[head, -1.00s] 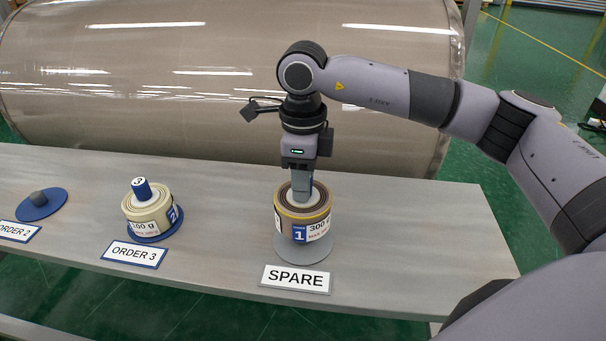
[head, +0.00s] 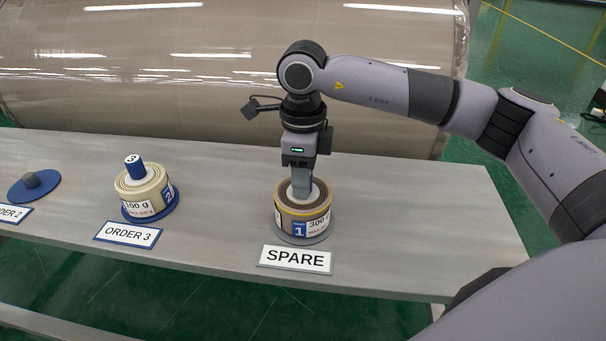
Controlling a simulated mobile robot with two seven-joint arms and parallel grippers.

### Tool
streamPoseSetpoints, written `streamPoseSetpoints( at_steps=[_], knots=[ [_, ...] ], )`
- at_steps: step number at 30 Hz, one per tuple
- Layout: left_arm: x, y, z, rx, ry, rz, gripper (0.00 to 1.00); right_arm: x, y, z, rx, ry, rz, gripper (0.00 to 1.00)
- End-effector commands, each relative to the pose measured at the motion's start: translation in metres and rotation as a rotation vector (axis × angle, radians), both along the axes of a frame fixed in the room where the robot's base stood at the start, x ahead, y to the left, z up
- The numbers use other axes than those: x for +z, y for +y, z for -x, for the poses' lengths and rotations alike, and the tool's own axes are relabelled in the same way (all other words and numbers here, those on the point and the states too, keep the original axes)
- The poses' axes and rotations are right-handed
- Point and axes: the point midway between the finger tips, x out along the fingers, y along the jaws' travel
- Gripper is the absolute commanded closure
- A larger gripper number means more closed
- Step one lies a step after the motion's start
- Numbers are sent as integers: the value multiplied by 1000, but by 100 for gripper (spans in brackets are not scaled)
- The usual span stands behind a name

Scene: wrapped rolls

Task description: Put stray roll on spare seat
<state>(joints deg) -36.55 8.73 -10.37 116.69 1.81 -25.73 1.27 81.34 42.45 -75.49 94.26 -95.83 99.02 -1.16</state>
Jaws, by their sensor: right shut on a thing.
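The stray roll (head: 303,216), brown and yellow with a blue "1" and "300 g" label, is upright at the grey round spare seat (head: 304,240). Only the seat's front rim shows below the roll. The white SPARE sign (head: 295,259) is just in front. My right gripper (head: 301,188) points straight down and is shut at the roll's centre, on its core. The fingertips are hidden inside the roll's top. My left gripper is out of view.
A cream "100 g" roll (head: 142,190) with a blue core sits on a blue seat behind the ORDER 3 sign (head: 128,234). An empty blue seat (head: 37,187) is at the far left. The bench is clear between the rolls.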

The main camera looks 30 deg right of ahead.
Motion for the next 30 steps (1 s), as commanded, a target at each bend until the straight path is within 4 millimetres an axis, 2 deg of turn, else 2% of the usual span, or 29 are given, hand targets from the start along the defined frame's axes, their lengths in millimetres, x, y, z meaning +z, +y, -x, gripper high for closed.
streamPoseSetpoints(
  at_steps=[4,5,7,8,18,30],
  knots=[
    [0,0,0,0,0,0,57,1,0,0,0,-1,0,100],
    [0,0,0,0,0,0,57,1,0,0,0,-1,-1,64],
    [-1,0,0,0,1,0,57,1,0,0,0,-1,-1,41],
    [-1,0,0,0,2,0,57,1,0,0,0,-1,-1,37],
    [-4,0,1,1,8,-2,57,4,0,0,0,1,1,37],
    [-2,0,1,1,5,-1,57,63,0,-1,0,-3,0,37]
  ],
)
